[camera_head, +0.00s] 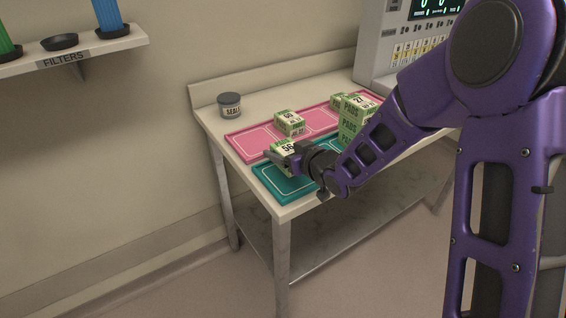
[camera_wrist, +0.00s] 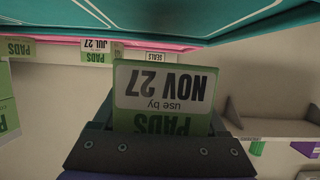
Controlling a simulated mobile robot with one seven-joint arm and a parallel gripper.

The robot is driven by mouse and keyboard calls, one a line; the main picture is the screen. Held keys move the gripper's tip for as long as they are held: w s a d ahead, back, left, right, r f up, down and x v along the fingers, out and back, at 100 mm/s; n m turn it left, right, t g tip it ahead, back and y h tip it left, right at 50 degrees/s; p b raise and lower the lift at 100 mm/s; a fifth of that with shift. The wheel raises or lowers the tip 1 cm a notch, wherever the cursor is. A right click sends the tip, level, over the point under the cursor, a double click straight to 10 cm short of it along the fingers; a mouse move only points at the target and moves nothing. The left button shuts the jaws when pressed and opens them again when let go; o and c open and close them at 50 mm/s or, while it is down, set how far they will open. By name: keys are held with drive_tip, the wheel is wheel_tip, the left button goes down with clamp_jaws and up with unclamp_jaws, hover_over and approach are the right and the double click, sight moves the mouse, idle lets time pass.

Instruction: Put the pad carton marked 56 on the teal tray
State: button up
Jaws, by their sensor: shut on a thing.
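The pad carton marked 56 (camera_head: 282,146) is green and white, and my gripper (camera_head: 292,154) is shut on it. In the wrist view the held carton (camera_wrist: 165,88) appears upside down, with "use by NOV 27" on its face, between the fingers. The teal tray (camera_head: 268,184) lies along the table's front edge; the carton is over its left part, near the pink tray. The teal tray also shows at the top of the wrist view (camera_wrist: 200,22), apart from the carton. My gripper and arm hide part of the tray.
The pink tray (camera_head: 247,143) lies behind, bearing a carton marked 50 (camera_head: 289,123). Stacked pad cartons (camera_head: 351,122) stand to the right, close to my arm. A grey seals jar (camera_head: 229,105) stands back left. A monitor unit (camera_head: 378,52) stands back right. The teal tray's left end is clear.

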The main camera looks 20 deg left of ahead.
drive_tip(key=shift+f, duration=1.6)
drive_tip(key=shift+b, duration=0.3)
drive_tip(key=shift+f, duration=0.25)
drive_tip(key=o, duration=1.5)
drive_tip(key=shift+r, duration=0.1)
drive_tip(key=shift+r, duration=0.2)
drive_tip(key=p+v, duration=0.1)
drive_tip(key=v, duration=1.1)
drive_tip(key=shift+s+a, duration=0.1)
